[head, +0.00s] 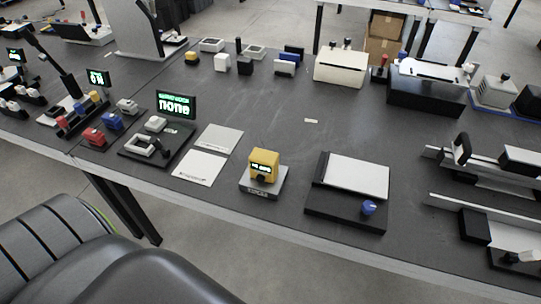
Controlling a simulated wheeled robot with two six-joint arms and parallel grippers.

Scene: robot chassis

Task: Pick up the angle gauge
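A small yellow block-shaped device with a lit display (264,163), which looks like the angle gauge, stands upright on a grey labelled base (262,192) near the front edge of the table. Its display text is too small to read surely. Nothing touches it from above, and its front faces me. Neither of my grippers shows in the head view.
A black plate with a white top (357,176) and blue knob (368,207) sits right of the gauge. Two flat cards (199,167) and a "none" display (176,105) are left. Rails (485,210) lie far right. The dark tabletop (270,105) behind the gauge is mostly clear.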

